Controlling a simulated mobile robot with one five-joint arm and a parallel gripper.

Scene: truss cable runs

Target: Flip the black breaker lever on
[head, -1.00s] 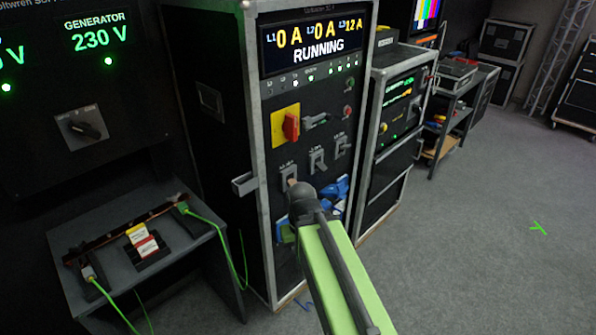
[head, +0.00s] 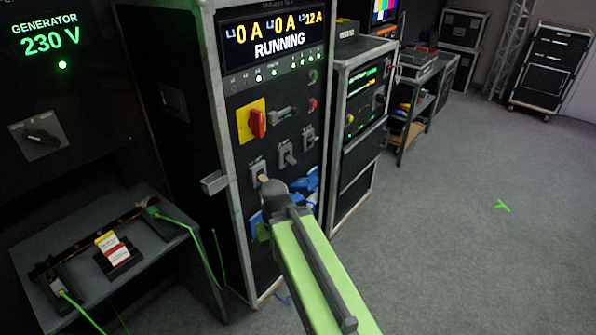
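The rack panel (head: 232,165) in the head view carries a row of three small grey-looking breaker levers: left (head: 257,170), middle (head: 286,154) and right (head: 309,138). I cannot tell by colour which is the black one. A red handle (head: 257,123) on a yellow plate and a grey lever (head: 283,113) sit above them. My gripper (head: 265,180) is at the end of my green arm, in front of the left breaker and overlapping its lower part. Contact cannot be told. My wrist hides most of the gripper, so its opening does not show.
The display (head: 272,38) above reads RUNNING, with L1 and L2 at 0 A and L3 at 12 A. Blue connectors (head: 305,182) sit below the breakers. A grey table (head: 180,262) with a green cable is at left. Open floor (head: 450,240) lies at right.

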